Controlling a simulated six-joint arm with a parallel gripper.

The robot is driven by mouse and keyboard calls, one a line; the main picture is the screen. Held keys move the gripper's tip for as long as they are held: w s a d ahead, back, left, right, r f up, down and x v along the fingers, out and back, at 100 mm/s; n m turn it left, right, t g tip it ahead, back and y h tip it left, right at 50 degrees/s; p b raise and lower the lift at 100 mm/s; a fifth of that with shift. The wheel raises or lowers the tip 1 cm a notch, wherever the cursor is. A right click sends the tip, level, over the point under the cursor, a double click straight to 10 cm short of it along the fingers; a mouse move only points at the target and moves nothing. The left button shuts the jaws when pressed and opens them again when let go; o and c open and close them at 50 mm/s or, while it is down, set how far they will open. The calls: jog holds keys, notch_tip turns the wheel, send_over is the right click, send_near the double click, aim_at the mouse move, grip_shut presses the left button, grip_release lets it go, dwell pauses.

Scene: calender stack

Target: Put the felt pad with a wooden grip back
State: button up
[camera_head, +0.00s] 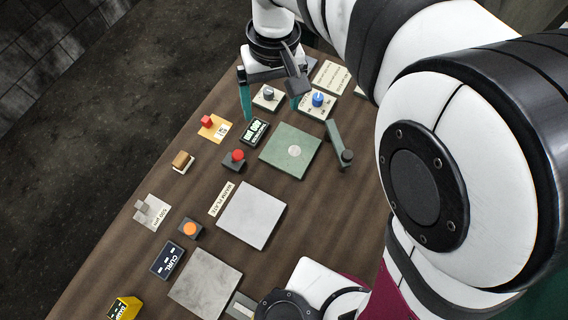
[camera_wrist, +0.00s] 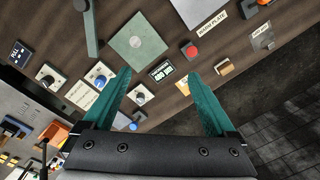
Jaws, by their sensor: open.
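The felt pad with a wooden grip (camera_head: 182,161) sits on the brown table near its left edge, a pale base with a tan block on top. In the wrist view it shows at the upper right (camera_wrist: 224,67). My gripper (camera_head: 270,113) is open and empty, its two teal fingers pointing down above the far part of the table. In the wrist view the fingers (camera_wrist: 158,74) are spread wide with nothing between them. The pad is apart from the gripper, outside the fingers.
A green plate (camera_head: 290,150) and two grey plates (camera_head: 250,215) (camera_head: 205,283) lie on the table. Around them are a red button (camera_head: 235,158), an orange button (camera_head: 190,228), a small display (camera_head: 255,131), knobs (camera_head: 318,101) and a lever (camera_head: 338,140). Dark floor lies beyond the left edge.

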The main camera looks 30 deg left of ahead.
jog(key=s+d+r+m, duration=0.1)
jog(key=d+m, duration=0.2)
jog(key=d, duration=0.3)
jog(key=d+r+m, duration=0.2)
jog(key=d+m, duration=0.1)
jog(key=d, duration=0.4)
jog(key=s+d+f+m+y, duration=0.1)
jog(key=s+d+f+m, duration=0.2)
jog(key=s+d+m, duration=0.5)
jog(key=s+d, duration=0.3)
jog(key=shift+d+m, duration=0.3)
jog(key=shift+m, duration=0.1)
